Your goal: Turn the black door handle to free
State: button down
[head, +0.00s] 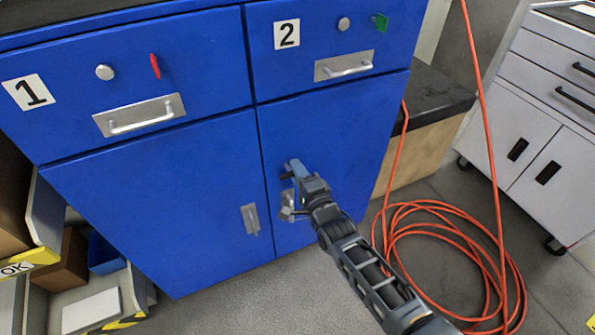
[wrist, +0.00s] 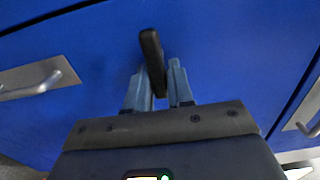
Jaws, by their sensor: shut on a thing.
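The black door handle (wrist: 152,52) stands out from the blue cabinet door in the wrist view, near upright with its top leaning a little left. My gripper (wrist: 160,78) has its two grey fingers on either side of the handle's lower part and is shut on it. In the head view my gripper (head: 294,170) is at the right-hand lower door (head: 330,137) of the blue cabinet. There the handle is mostly hidden by the fingers, with only a small dark bit showing.
The left lower door (head: 150,215) has a silver handle (head: 250,219); another silver handle (head: 288,206) is partly behind my arm. Drawers 1 and 2 are above. An orange hose (head: 445,235) lies coiled on the floor at right, near a white cabinet (head: 540,110). Shelving with boxes stands at left.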

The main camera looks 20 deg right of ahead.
jog(key=c, duration=1.1)
grip_release()
jog(key=shift+s+p, duration=1.8)
jog(key=shift+s, duration=2.1)
